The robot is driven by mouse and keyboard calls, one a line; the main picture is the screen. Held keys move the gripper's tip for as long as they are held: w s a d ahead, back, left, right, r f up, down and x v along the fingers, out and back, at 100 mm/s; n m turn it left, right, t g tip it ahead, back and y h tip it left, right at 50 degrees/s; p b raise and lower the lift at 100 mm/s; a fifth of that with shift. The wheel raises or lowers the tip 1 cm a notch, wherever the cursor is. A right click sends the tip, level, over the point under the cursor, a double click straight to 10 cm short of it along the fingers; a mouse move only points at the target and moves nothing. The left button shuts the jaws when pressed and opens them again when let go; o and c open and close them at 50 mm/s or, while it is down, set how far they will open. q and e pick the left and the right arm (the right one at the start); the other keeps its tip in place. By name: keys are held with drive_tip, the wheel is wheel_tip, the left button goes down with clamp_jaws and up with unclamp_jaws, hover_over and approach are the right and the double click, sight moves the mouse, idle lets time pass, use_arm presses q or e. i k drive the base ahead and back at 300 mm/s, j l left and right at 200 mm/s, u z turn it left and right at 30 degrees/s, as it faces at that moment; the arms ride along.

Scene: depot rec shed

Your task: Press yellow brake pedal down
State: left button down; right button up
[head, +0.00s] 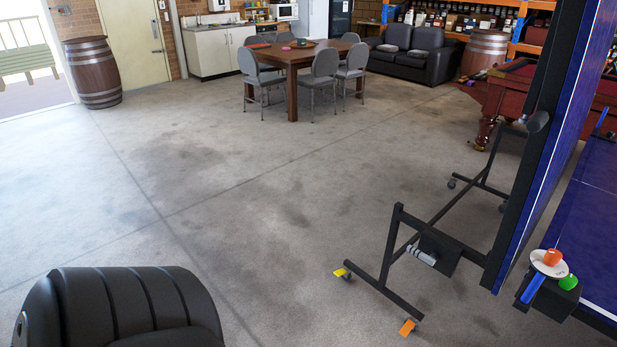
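The yellow brake pedal (341,272) is a small tab at a caster on the near left end of the black wheeled frame (376,283) of the folded table tennis table. It sits low, just above the concrete floor. Whether it is up or down is too small to tell. An orange pedal (407,328) is at the other end of the same foot bar, nearer to me. Neither of my grippers shows in the head view.
An upright blue table half (560,130) stands at the right. A black padded seat (120,305) fills the lower left. The floor (220,200) left of the frame is clear. A dining table (300,57) with grey chairs stands farther back.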

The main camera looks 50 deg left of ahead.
sight(339, 273)
drive_tip(key=u, duration=1.3)
